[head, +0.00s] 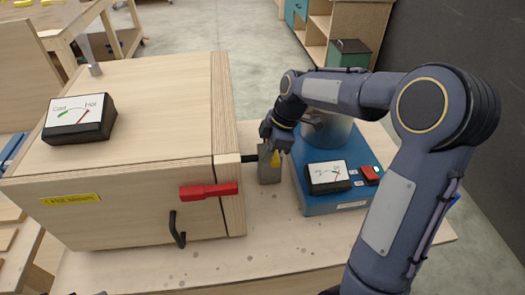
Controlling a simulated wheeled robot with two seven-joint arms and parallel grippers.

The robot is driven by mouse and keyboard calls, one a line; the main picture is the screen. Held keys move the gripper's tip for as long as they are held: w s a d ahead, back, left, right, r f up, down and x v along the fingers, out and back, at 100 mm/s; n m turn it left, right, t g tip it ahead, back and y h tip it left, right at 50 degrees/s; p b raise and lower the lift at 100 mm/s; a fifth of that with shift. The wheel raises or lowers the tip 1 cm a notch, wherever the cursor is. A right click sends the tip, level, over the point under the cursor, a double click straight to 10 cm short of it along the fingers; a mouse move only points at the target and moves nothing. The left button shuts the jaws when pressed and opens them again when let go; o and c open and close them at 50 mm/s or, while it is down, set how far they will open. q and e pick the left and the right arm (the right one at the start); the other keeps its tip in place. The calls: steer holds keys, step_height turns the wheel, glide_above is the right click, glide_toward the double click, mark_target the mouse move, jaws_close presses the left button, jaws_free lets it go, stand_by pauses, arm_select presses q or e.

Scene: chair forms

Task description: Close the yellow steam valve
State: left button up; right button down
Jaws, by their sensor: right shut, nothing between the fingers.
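The yellow steam valve (275,158) shows as a small yellow piece on a grey block, between the wooden box and the blue steam unit (326,207). My right gripper (272,143) is shut with nothing in it, right at the yellow piece and partly in front of it. The fingertips are small and dark here, and I cannot tell whether they touch the valve. The lower part of the grey valve block (269,173) is visible. My left gripper is not in view.
The large wooden box (150,115) has a red handle (209,191), a black pull and a Cool/Hot gauge (79,118) on top. A second gauge (328,177) and a red switch (370,175) sit on the blue unit. The bench front (265,245) is bare.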

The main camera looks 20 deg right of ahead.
steer(key=shift+d, duration=0.1)
stand_by(0.3)
steer(key=shift+s+d+n, duration=0.15)
steer(key=shift+n, duration=0.25)
steer(key=shift+d, duration=0.15)
steer(key=shift+s+d+n+g, duration=0.2)
steer(key=shift+d+n+g, duration=0.25)
steer(key=shift+n, duration=0.45)
steer(key=w+d+n+g+p, duration=0.2)
steer(key=d+n+p, duration=0.3)
steer(key=d+n, duration=0.3)
steer(key=shift+w+d+h, duration=0.3)
steer(key=shift+w+d, duration=0.25)
steer(key=shift+w, duration=0.3)
steer(key=shift+w+g, duration=0.15)
steer(key=shift+g, duration=0.1)
